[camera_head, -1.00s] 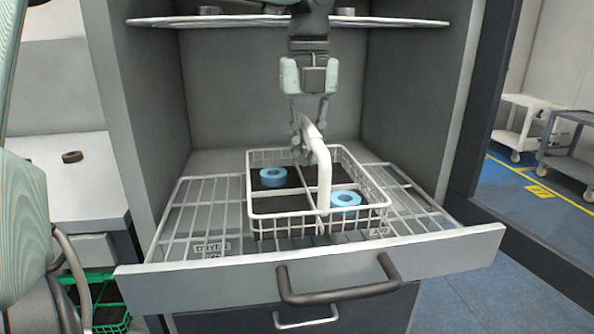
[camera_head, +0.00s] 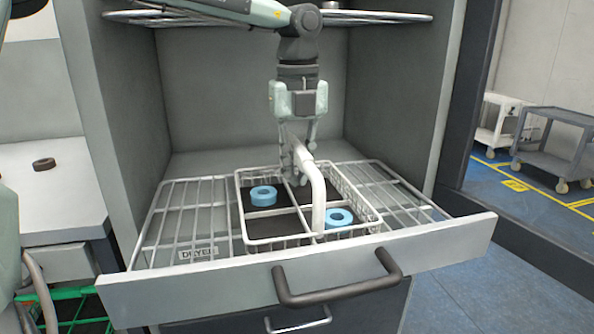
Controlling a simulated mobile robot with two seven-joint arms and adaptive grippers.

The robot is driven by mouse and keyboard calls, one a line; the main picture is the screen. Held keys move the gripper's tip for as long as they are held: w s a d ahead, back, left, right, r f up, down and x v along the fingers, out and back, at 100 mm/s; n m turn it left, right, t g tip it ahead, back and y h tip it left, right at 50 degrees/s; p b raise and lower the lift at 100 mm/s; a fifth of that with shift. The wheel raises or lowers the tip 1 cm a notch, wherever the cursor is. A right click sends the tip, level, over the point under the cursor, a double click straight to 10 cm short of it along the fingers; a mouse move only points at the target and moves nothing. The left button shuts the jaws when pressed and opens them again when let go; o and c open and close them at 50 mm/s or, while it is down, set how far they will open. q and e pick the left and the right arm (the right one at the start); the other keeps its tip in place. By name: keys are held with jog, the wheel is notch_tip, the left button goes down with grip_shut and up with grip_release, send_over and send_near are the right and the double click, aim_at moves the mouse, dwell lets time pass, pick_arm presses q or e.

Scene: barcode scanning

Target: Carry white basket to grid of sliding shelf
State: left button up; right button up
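The white basket (camera_head: 262,240) is a wire basket with four compartments and a thick white handle (camera_head: 318,190) arching over it. It sits level in the middle of the pulled-out sliding shelf, within the white wire grid (camera_head: 180,222). Its underside is hidden, so I cannot tell whether it touches the grid. Blue rings lie in its back-left (camera_head: 262,195) and front-right (camera_head: 339,218) compartments. My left gripper (camera_head: 297,172) points down from above with its fingers closed at the handle, partly hidden by it. My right gripper is not in view.
The shelf's grey front (camera_head: 240,279) with a dark pull handle stands in front of the basket. Cabinet walls flank the grid, and a wire shelf (camera_head: 385,17) is above. A dark ring (camera_head: 43,163) lies on the left counter. Grey carts (camera_head: 548,140) stand far right.

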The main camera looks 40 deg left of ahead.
aim_at(298, 145)
pick_arm(q)
jog(key=o, duration=0.5)
jog(key=shift+r, duration=0.15)
jog(key=shift+r, duration=3.7)
